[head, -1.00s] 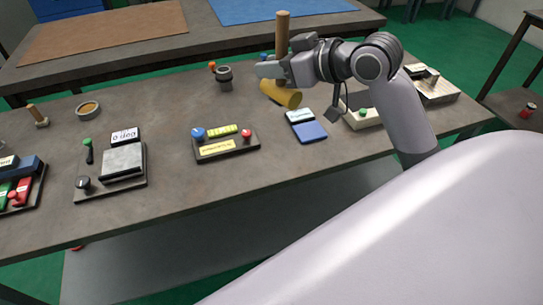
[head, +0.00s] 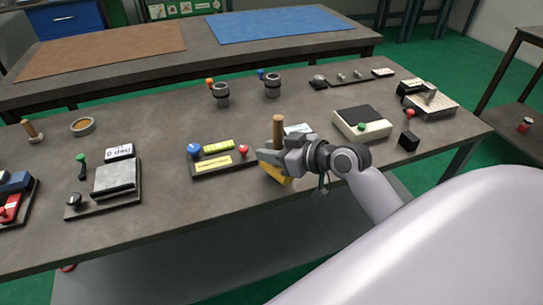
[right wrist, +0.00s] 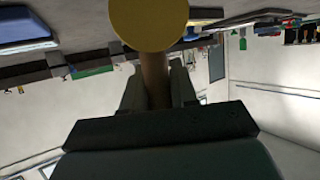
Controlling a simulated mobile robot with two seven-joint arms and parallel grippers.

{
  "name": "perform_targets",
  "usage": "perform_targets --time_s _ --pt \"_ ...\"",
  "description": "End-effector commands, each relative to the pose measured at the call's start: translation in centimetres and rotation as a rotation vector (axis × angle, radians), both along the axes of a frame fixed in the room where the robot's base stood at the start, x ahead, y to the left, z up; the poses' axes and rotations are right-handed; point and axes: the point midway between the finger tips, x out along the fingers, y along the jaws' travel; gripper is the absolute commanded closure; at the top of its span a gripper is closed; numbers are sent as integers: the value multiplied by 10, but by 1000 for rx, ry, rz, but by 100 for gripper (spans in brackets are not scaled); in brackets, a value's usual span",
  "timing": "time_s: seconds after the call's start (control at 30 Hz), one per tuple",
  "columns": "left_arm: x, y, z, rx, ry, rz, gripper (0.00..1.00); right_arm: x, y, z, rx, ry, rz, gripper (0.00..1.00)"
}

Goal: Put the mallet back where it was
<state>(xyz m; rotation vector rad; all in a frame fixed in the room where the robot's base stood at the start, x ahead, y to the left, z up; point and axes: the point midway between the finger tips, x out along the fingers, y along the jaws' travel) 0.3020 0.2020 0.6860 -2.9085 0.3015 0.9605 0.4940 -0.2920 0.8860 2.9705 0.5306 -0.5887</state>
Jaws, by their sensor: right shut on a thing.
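The mallet has a brown wooden handle (head: 278,130) and a yellow head (head: 277,173). My right gripper (head: 277,154) is shut on the handle, which stands about upright with the head below the fingers. The head is low over the front middle of the bench; I cannot tell whether it touches the top. In the right wrist view the round yellow face of the mallet head (right wrist: 150,20) is close to the camera, and the handle (right wrist: 155,80) runs between the two fingers. My left gripper is not in view.
A panel with a blue knob and red button (head: 222,158) is just left of the mallet. A small display (head: 298,129) is partly hidden behind my gripper. Two dark cups (head: 221,95) (head: 272,85) stand behind. The front strip of bench (head: 200,205) is clear.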

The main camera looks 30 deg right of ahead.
Motion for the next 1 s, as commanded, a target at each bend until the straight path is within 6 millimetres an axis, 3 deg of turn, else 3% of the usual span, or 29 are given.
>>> perform_targets --time_s 0.1,0.53,0.57,0.6,1.0 --pt "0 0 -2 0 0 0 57 1 0 -10 2 -7 -2 100" --pt "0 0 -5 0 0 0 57 1 0 -15 0 -6 0 100" --pt "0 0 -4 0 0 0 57 0 0 -17 -1 -1 0 63" --pt "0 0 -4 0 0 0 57 0 0 -16 0 -1 0 50" --pt "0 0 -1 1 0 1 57 -1 -1 -12 0 -2 -1 47"
